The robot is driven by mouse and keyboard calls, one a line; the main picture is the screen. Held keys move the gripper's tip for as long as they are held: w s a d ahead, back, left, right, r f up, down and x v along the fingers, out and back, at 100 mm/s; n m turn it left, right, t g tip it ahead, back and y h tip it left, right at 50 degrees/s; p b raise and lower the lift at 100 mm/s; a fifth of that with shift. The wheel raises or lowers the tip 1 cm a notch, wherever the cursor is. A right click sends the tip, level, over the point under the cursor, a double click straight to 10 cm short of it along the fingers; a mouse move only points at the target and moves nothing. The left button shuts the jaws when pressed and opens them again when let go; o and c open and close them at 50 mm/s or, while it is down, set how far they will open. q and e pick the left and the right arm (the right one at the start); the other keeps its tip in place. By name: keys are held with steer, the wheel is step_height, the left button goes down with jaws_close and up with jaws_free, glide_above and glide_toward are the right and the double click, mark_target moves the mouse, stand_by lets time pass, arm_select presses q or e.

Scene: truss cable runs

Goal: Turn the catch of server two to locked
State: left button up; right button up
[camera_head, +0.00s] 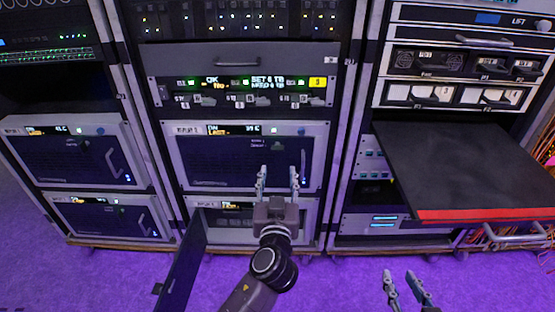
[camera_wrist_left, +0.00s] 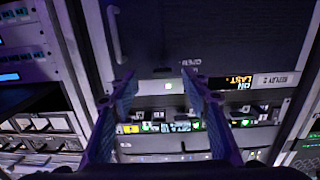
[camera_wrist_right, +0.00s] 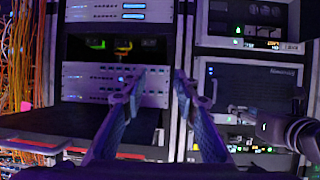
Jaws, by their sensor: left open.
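A server with a dark front (camera_head: 225,163) sits in the middle rack, with a lit display strip (camera_head: 228,129) above its front and a vertical handle at its right. Its number and its catch are too small to tell for sure. My left gripper (camera_head: 278,180) is open and empty, in front of the lower right part of this front. In the left wrist view, upside down, the same dark front (camera_wrist_left: 205,30) lies beyond the open fingers (camera_wrist_left: 157,82), with a small "OPEN" mark near one fingertip. My right gripper (camera_head: 404,278) is open and empty, low at the right, away from the servers.
A dark shelf with a red edge (camera_head: 490,214) juts out at the right. A dark panel (camera_head: 182,265) hangs open below the middle server. More servers (camera_head: 65,160) fill the left rack. Orange cables (camera_wrist_right: 22,60) hang at the side.

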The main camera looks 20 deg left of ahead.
mark_target(277, 151)
arm_select(q)
steer(key=x, duration=0.2)
steer(key=r+x, duration=0.1)
steer(key=x, duration=0.4)
steer(key=shift+s+a+r, duration=0.1)
steer(key=shift+a+r, duration=0.05)
steer(key=shift+r, duration=0.15)
steer(key=shift+w+a, duration=0.15)
steer(key=shift+w, duration=0.3)
arm_select(e)
steer(key=r, duration=0.1)
steer(key=r+t, duration=0.1)
steer(key=w+r, duration=0.1)
steer(key=shift+w+a+r, duration=0.1)
steer(key=shift+a+r, duration=0.15)
steer(key=shift+a, duration=0.05)
arm_select(q)
steer(key=c, duration=1.1)
